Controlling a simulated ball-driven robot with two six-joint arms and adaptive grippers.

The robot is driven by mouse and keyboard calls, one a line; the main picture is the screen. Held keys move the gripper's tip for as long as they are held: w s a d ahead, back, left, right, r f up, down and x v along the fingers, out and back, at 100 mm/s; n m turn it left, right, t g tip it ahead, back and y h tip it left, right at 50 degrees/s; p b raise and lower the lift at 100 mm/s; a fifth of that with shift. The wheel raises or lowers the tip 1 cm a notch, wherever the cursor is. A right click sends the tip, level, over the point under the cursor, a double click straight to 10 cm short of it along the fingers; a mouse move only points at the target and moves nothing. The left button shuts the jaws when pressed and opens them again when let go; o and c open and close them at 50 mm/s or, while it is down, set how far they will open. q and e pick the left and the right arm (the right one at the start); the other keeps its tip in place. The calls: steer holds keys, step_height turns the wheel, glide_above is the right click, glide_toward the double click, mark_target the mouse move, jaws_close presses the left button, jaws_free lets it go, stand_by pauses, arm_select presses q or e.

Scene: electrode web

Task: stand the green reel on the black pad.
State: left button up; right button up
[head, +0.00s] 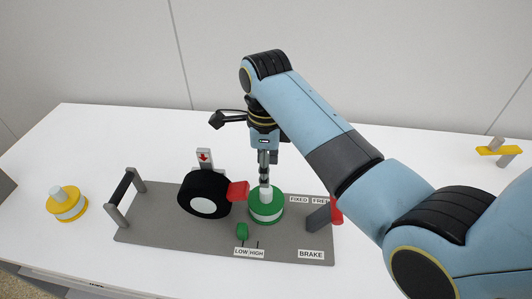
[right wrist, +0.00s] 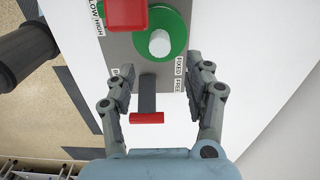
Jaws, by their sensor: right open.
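The green reel (head: 266,211), with a white core, sits upright on the grey base plate, right of the black wheel. It also shows at the top of the right wrist view (right wrist: 175,22). My right gripper (head: 264,181) hangs pointing down at the reel's core in the head view. In the right wrist view its fingers (right wrist: 160,66) are spread apart with nothing between the tips, and the reel lies just beyond them. Whether the fingers are level with the core I cannot tell. I cannot make out a black pad. My left gripper is not in view.
A black wheel (head: 203,193) and red block (head: 238,191) stand close left of the reel. A red-ended brake lever (right wrist: 147,118) is at its right. The grey plate (head: 165,235) has a small green knob (head: 242,231). A yellow reel (head: 67,208) stands left; a yellow bar (head: 498,150) lies far right.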

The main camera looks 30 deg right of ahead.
step_height(320, 180, up, 4)
steer(key=shift+r, duration=0.1)
stand_by(0.6)
